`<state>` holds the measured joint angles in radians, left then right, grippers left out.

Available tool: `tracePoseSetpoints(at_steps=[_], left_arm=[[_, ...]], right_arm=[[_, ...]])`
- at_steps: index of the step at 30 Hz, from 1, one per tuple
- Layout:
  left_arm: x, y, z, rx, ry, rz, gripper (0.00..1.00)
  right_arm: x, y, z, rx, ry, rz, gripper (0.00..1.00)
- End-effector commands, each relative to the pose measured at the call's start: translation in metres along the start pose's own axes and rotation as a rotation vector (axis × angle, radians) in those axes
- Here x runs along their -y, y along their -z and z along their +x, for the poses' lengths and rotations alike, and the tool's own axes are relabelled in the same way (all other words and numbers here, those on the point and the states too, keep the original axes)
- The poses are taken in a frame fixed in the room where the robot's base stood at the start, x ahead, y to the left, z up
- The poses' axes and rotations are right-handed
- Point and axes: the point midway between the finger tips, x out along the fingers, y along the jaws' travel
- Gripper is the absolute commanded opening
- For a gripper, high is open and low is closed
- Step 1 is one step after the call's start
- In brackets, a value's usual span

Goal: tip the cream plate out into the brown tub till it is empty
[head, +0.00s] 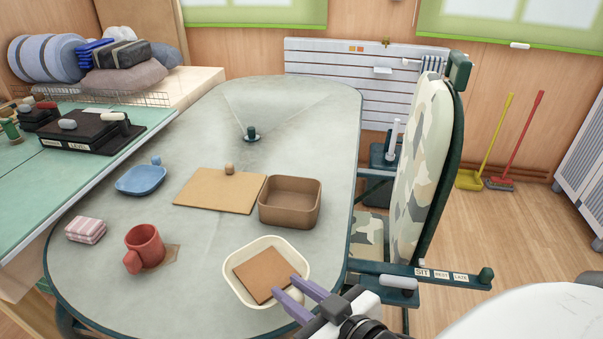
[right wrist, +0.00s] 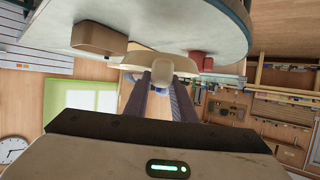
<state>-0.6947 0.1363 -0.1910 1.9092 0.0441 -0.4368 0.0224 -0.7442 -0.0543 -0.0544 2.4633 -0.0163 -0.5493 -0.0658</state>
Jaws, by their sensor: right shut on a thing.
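The cream plate (head: 301,254) lies near the front right of the grey table in the head view, with a flat brown square piece (head: 265,274) in it. My right gripper (head: 296,295) is shut on the plate's pale knob at its front right edge. The right wrist view shows the fingers (right wrist: 164,80) at the knob (right wrist: 180,64), with the plate's rim (right wrist: 138,58) behind. I cannot tell whether the plate touches the table. The brown tub (head: 288,216) stands behind the plate, apart from it, and looks empty. My left gripper is not in view.
A tan board (head: 215,192) with a round knob lies left of the tub. A red mug (head: 145,247), a pink striped block (head: 86,230) and a blue dish (head: 141,180) stand farther left. A camouflage chair (head: 420,175) stands at the table's right edge. The table's far half is mostly clear.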

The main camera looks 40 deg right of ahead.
Motion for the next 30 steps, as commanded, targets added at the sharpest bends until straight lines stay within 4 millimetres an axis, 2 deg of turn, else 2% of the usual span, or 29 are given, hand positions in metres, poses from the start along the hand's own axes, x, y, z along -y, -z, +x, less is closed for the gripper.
tracePoseSetpoints(at_steps=[4,8,12,18,24,27,30], left_arm=[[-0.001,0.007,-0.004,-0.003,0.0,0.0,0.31],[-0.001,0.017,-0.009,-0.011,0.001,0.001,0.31],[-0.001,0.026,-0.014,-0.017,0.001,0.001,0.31],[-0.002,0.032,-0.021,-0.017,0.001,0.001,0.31],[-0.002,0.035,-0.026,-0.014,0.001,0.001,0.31],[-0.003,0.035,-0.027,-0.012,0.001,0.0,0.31],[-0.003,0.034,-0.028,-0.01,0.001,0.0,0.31]], right_arm=[[-0.035,0.002,0.026,-0.003,0.031,-0.027,0.0],[-0.082,0.011,0.062,-0.009,0.024,-0.024,0.0],[-0.128,0.024,0.099,-0.011,-0.02,0.0,0.0],[-0.196,0.05,0.141,-0.012,-0.115,0.04,0.0],[-0.258,0.077,0.167,-0.011,-0.212,0.085,0.0],[-0.275,0.084,0.173,-0.011,-0.242,0.099,0.0],[-0.283,0.087,0.175,-0.009,-0.255,0.106,0.0]])
